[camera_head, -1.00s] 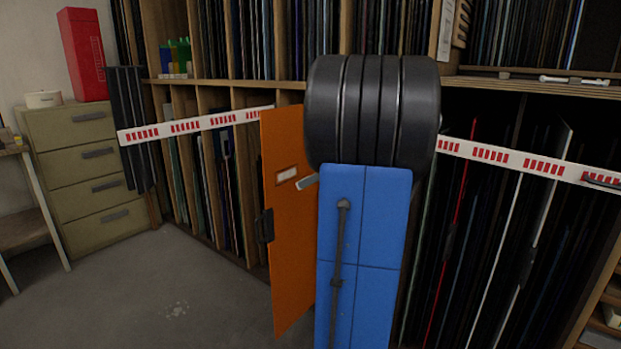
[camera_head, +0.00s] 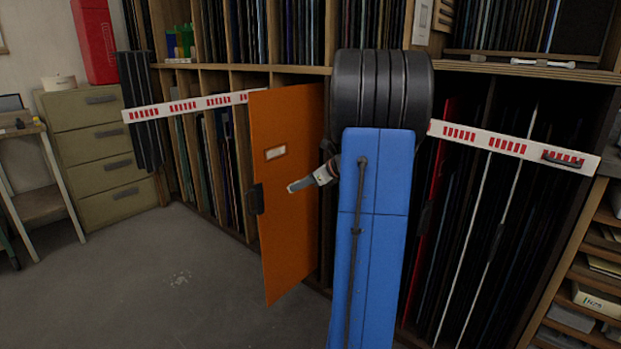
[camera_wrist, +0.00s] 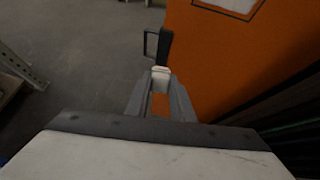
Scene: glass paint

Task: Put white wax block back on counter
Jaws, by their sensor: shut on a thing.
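My gripper (camera_wrist: 160,84) shows in the wrist view with its two grey fingers closed around a small white block (camera_wrist: 160,72) at the tips, which looks like the white wax block. In the head view my gripper (camera_head: 293,186) points left in front of the orange panel (camera_head: 285,215), and the block cannot be made out there. In the wrist view the block appears over the floor, just below the panel's dark handle (camera_wrist: 164,46); I cannot tell if they touch. I cannot identify the counter for sure.
A small wooden bench (camera_head: 30,168) stands at far left beside a drawer cabinet (camera_head: 100,150) with a red box (camera_head: 95,45) on top. Racks of glass sheets fill the back. A white bar (camera_head: 510,145) crosses them. Grey floor (camera_head: 150,290) is open at front left.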

